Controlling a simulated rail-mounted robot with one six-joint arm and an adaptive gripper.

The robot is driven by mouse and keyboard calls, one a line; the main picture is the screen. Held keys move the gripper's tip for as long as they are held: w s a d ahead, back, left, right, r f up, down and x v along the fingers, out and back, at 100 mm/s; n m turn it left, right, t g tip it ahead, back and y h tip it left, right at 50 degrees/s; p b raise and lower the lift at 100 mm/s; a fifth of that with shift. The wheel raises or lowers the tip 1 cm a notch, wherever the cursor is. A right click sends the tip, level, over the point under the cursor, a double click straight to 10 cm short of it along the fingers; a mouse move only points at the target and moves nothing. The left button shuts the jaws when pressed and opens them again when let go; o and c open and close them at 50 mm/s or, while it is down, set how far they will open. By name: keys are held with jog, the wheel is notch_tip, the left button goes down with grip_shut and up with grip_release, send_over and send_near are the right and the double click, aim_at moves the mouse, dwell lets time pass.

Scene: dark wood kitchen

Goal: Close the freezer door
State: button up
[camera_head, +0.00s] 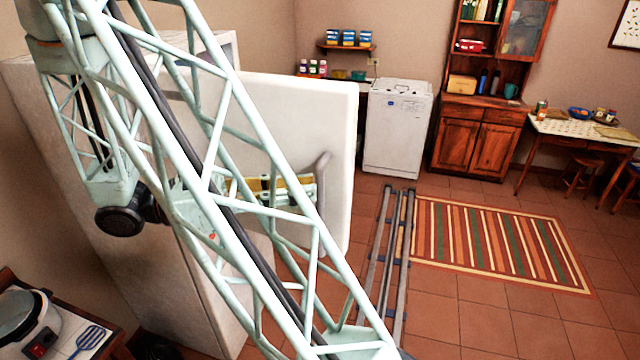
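The white freezer door (335,110) stands open, swung out from the tall white fridge-freezer (120,245) on the left. A curved handle (322,168) shows on the door's visible face. My gripper (300,190) is in front of that face, just below and left of the handle. I cannot tell whether it touches the door. My own pale green lattice arm crosses the view and hides much of the door and part of the gripper, so its finger opening is unclear. A small part of the freezer's open compartment (228,48) shows behind the door's upper left.
Floor rails (390,260) run beside a striped rug (500,240). A white appliance (397,125) and a wooden cabinet (475,140) stand at the back. A counter with a blue spatula (90,338) is at lower left. The tiled floor at lower right is clear.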

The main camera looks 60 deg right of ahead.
aim_at(321, 185)
jog(key=shift+x, duration=2)
jog(key=shift+c, duration=0.7)
grip_shut()
jog(key=shift+d, duration=0.1)
